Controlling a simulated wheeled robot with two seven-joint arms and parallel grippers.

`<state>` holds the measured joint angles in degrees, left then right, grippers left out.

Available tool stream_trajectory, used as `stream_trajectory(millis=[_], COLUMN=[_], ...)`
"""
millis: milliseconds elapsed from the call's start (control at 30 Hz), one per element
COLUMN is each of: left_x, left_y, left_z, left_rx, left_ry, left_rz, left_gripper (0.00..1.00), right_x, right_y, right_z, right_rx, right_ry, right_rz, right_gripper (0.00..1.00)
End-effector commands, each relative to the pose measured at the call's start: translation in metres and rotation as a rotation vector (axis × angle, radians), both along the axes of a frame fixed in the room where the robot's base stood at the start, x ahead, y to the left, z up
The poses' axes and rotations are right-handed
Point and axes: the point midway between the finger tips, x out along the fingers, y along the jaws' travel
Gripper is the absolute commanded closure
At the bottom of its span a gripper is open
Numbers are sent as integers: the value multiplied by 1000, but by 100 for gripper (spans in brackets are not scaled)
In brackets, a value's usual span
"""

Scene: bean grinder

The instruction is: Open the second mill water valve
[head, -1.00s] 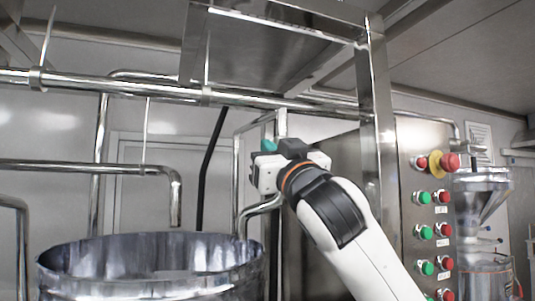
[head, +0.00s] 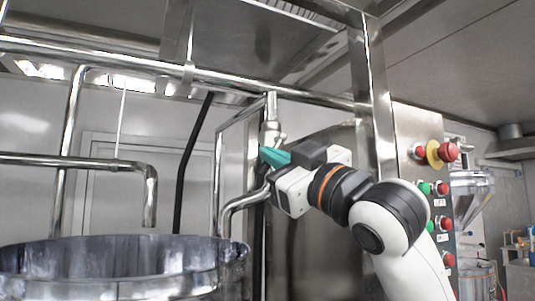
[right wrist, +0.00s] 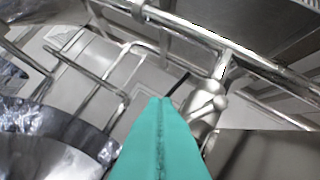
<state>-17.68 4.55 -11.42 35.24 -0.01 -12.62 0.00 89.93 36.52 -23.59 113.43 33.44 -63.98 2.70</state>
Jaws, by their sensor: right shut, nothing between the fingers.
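The water valve (head: 270,134) is a metal fitting on a vertical pipe that drops from the overhead rail, above a bent outlet pipe. It also shows in the right wrist view (right wrist: 205,108), just right of the fingertips. My right gripper (head: 265,153) has teal fingers, shut and empty. It is close by the lower part of the valve; I cannot tell whether it touches. The fingers (right wrist: 163,102) fill the lower middle of the right wrist view. The valve's handle is hard to make out. My left gripper is not in view.
A large steel drum (head: 190,285) stands below at the left, with another bent pipe (head: 150,190) above it. A steel post (head: 372,95) and a panel of red and green buttons (head: 432,215) stand to the right. Pipes crowd the area around the gripper.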

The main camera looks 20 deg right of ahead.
Motion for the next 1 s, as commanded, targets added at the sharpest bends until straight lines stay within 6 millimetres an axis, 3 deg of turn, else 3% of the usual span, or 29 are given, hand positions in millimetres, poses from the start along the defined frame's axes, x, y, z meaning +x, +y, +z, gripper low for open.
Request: stream_trajectory(millis=[133,300,1000], left_x=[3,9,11], left_y=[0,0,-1], left_z=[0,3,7], left_rx=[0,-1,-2], left_ry=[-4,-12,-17], left_rz=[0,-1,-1], left_gripper=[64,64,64], right_x=[2,2,3], right_y=[-8,-17,-30], right_z=[-6,-9,-13], right_rx=[1,-141,-134], right_ry=[7,1,0], right_rz=[-4,-8,-3], right_gripper=[100,100,100])
